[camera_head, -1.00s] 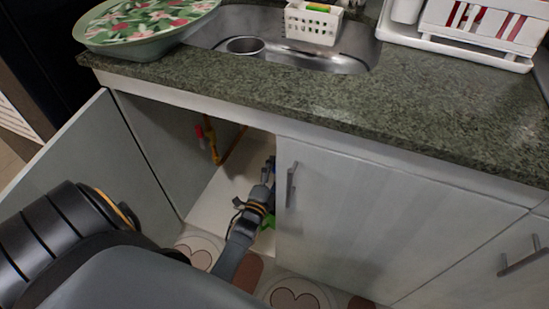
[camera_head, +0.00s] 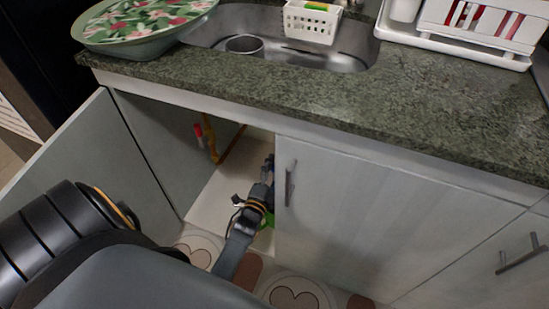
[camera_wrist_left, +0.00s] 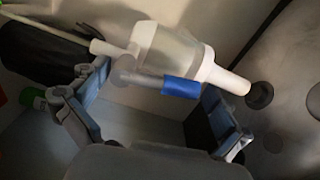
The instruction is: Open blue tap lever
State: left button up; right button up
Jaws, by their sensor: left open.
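The blue tap lever (camera_wrist_left: 181,88) shows in the left wrist view, next to a white and clear cylindrical filter housing (camera_wrist_left: 175,52) with a white pipe end. My left gripper (camera_wrist_left: 156,84) is open, with one finger on each side of the lever and no visible grip on it. In the head view my left gripper (camera_head: 268,170) reaches into the open cabinet under the sink. The cabinet door on the right partly hides it, and the blue lever cannot be made out there. My right gripper is not in view.
A red-handled valve (camera_head: 198,131) on a yellow pipe (camera_head: 214,152) is on the cabinet's left side. The open left door (camera_head: 85,160) and the closed right door (camera_head: 345,215) flank my arm. A green item (camera_wrist_left: 35,95) is at the left in the wrist view.

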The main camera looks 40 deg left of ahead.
pick_arm(q)
jog(key=shift+s+d+f, duration=0.15)
jog(key=shift+s, duration=0.4)
jog(key=v, duration=0.6)
jog(key=shift+s, duration=0.15)
